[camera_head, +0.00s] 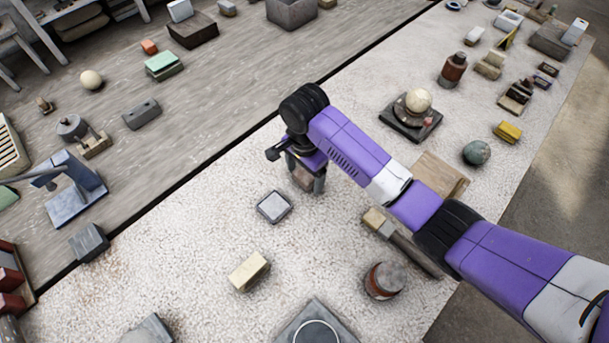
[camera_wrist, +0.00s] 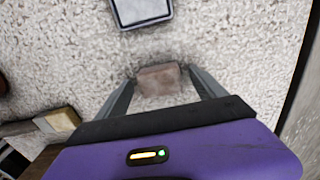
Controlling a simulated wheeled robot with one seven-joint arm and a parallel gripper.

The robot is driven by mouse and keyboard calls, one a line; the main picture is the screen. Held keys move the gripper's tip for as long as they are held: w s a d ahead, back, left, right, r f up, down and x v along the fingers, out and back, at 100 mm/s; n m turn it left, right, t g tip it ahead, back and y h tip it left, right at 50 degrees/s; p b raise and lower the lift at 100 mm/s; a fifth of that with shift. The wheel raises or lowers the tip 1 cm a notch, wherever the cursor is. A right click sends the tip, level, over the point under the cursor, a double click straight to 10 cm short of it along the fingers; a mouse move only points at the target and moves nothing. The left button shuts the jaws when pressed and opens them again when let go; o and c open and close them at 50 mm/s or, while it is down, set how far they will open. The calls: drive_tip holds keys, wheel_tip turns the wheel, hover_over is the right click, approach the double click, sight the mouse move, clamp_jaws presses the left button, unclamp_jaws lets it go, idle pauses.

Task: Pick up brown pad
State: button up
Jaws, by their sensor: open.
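The brown pad (camera_wrist: 158,79) is a small reddish-brown block on the speckled pale surface. In the wrist view it sits between the tips of the two fingers of my gripper (camera_wrist: 160,88), with gaps showing at its sides. In the head view the pad (camera_head: 302,178) is partly hidden behind my gripper (camera_head: 306,182), which points down over it. My gripper is open. I cannot tell how far the fingertips are above the surface.
A grey-white square pad in a dark frame (camera_head: 274,207) lies close by to the left. A cream block (camera_head: 248,271), a wooden-handled tool (camera_head: 400,240) and a round reddish pot (camera_head: 384,281) are nearer. A dark gap (camera_head: 230,152) runs along the surface's far edge.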

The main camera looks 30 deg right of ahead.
drive_tip(key=shift+f, duration=0.25)
drive_tip(key=c, duration=1.4)
drive_tip(key=shift+r, duration=0.15)
wheel_tip(320, 180, up, 15)
drive_tip(key=p, duration=0.4)
wheel_tip(320, 180, up, 5)
hover_over(305, 173)
drive_tip(key=shift+s+a+b, duration=0.15)
drive_tip(key=shift+s+b, duration=0.05)
drive_tip(key=shift+b, duration=0.1)
drive_tip(key=o, duration=0.5)
drive_tip(key=c, duration=0.7)
